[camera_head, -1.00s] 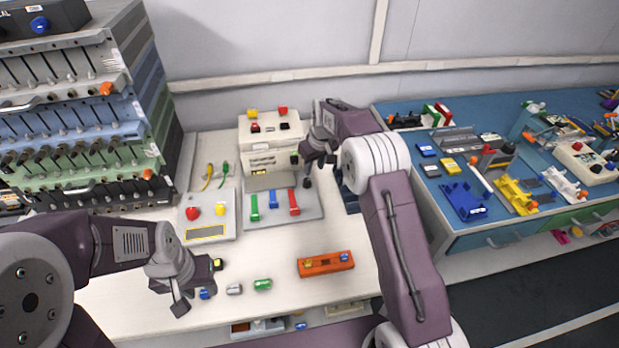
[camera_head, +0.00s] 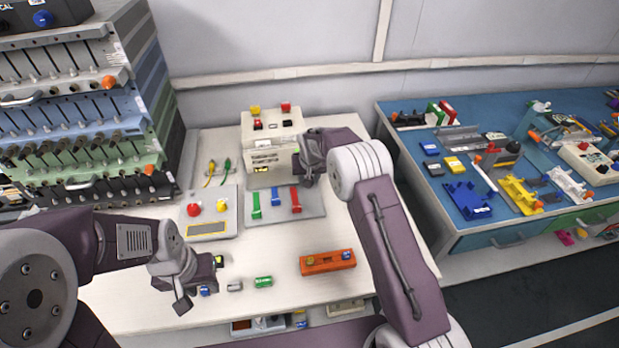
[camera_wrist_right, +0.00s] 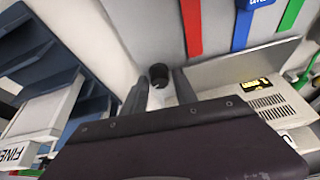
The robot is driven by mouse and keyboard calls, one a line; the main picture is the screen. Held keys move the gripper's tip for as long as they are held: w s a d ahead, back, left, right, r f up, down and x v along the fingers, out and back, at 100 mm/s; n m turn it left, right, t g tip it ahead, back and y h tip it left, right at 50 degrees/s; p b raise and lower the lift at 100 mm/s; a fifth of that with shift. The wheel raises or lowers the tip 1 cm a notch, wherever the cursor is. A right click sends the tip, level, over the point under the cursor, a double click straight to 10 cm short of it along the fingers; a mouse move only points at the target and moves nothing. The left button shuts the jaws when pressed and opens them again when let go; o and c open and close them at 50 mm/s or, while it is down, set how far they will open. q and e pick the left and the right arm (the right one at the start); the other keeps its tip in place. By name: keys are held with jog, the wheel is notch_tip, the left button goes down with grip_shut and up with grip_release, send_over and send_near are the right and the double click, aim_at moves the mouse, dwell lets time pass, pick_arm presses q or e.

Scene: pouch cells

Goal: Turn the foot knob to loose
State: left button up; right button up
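The foot knob (camera_wrist_right: 158,72) looks like a small black round knob in the right wrist view, on a pale grey plate beside the colored bars. My right gripper (camera_wrist_right: 159,86) is open, with one finger on each side of the line to the knob. I cannot tell whether the fingers touch it. In the head view the right gripper (camera_head: 300,172) is over the right back part of the plate (camera_head: 312,210), and the knob is hidden there. My left gripper (camera_head: 203,284) is open over the left front of the white table, close to a small blue-topped piece (camera_head: 205,291).
A green bar (camera_head: 257,205), a blue bar (camera_head: 275,197) and a red bar (camera_head: 295,199) stand on the plate. Behind is a cream box (camera_head: 272,137); left is a button panel (camera_head: 207,223). An orange block (camera_head: 327,262) lies in front.

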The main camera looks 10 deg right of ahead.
jog(key=shift+f, duration=0.15)
grip_shut()
